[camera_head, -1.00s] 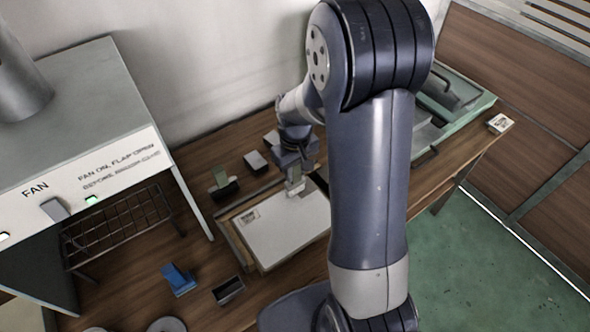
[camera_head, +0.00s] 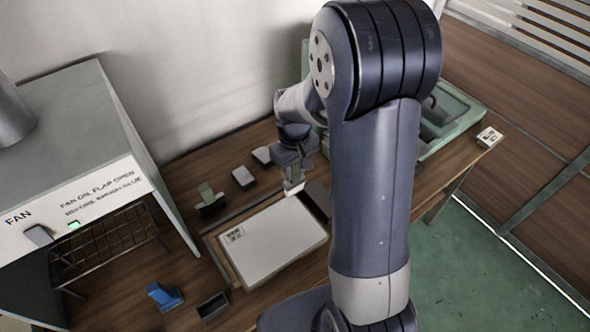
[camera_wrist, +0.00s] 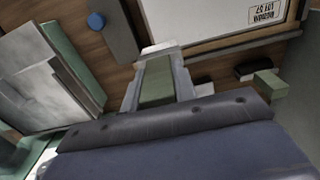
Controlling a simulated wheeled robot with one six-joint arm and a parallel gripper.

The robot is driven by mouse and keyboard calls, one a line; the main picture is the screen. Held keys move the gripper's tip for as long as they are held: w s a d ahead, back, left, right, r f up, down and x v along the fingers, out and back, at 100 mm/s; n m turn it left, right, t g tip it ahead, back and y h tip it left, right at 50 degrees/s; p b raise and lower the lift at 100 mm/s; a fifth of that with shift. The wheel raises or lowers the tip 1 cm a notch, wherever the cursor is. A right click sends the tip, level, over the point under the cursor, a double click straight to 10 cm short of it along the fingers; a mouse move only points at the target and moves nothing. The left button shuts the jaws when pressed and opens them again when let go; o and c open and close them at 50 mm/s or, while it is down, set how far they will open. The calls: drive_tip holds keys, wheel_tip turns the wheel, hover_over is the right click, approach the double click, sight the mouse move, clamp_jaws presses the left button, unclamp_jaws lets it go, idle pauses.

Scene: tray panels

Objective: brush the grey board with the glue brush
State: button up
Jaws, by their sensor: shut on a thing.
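The grey board (camera_head: 270,243) is a pale, flat rectangle with a printed label near its upper left corner, lying in a shallow wooden frame on the bench. It also shows along the top of the wrist view (camera_wrist: 195,18). My gripper (camera_head: 293,177) is at the board's far right corner. It is shut on the green handle of the glue brush (camera_wrist: 157,80). The brush's pale tip (camera_wrist: 159,48) points toward the board's edge. I cannot tell whether the tip touches anything. My arm hides part of the bench to the right of the board.
A green block in a dark holder (camera_head: 210,202) stands left of the board's far side. A blue object (camera_head: 163,296) and a dark open box (camera_head: 213,305) lie front left. The fan hood (camera_head: 80,150) rises at left. A green-rimmed case (camera_head: 462,120) is at right.

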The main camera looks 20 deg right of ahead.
drive_tip(key=shift+r+p, duration=0.9)
drive_tip(key=shift+r, duration=0.65)
drive_tip(key=shift+f, duration=0.1)
